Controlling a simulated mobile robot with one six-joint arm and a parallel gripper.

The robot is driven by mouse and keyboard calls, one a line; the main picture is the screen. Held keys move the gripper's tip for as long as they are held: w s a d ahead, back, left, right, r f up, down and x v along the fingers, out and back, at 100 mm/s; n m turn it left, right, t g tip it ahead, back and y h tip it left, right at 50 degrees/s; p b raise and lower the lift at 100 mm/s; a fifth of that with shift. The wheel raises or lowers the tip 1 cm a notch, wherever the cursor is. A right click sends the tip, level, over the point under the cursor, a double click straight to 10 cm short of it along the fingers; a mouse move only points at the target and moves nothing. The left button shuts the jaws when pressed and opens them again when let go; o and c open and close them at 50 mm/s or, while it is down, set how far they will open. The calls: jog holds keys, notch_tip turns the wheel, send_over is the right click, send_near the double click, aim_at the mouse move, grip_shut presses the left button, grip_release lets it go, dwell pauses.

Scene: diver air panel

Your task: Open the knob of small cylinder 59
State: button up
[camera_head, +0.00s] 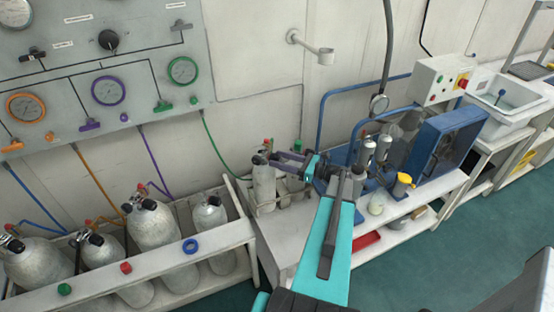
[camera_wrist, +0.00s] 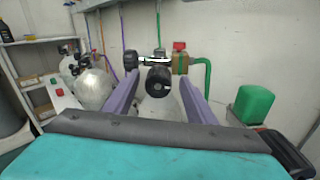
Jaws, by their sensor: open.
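A small pale cylinder (camera_head: 264,188) stands in a low holder at the left end of the workbench. No number is readable on it. In the wrist view its valve has a round black knob (camera_wrist: 158,80) facing me, with the pale cylinder body (camera_wrist: 155,112) below. A second black knob (camera_wrist: 130,62) sits to the left. My gripper (camera_head: 279,156) is at the cylinder's top, coming from the right. In the wrist view its two purple fingers (camera_wrist: 156,88) are open, one on each side of the facing knob, with visible gaps to it.
A brass fitting (camera_wrist: 181,65) with a red cap and green hose is right of the valve. Larger cylinders (camera_head: 152,225) stand in a white rack at left. A gauge panel (camera_head: 60,75) hangs above. Blue-framed equipment (camera_head: 445,140) stands on the bench at right.

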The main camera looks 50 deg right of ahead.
jog(key=shift+w+a, duration=0.15)
jog(key=shift+w, duration=0.3)
